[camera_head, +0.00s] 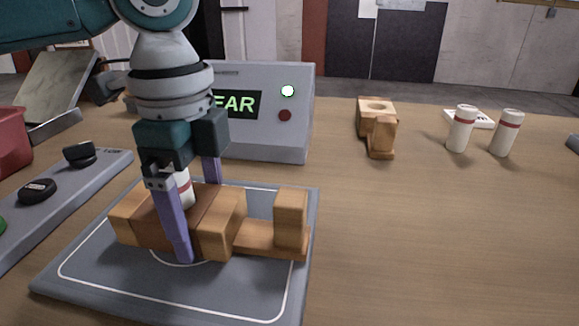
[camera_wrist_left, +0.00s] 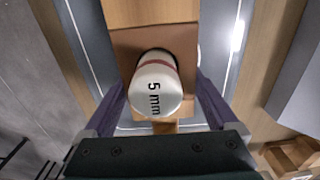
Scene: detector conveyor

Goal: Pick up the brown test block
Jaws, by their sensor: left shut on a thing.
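The brown test block (camera_head: 204,205) is darker than the pale wooden pieces (camera_head: 226,225) on either side of it, on the grey mat (camera_head: 110,285). A white cylinder with a red band (camera_head: 183,190) stands in or on it. In the left wrist view, the cylinder top (camera_wrist_left: 155,95) reads "5 mm" and the brown block (camera_wrist_left: 180,45) shows around it. My left gripper (camera_head: 198,228) points down with its purple fingers on opposite sides of the block, shut on it. The far fingertip is hidden behind the wood. My right gripper is not in view.
A second wooden holder (camera_head: 378,125) and two white cylinders (camera_head: 462,128) (camera_head: 506,134) are at right. A grey button panel (camera_head: 70,190) lies left. The table's front right is clear.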

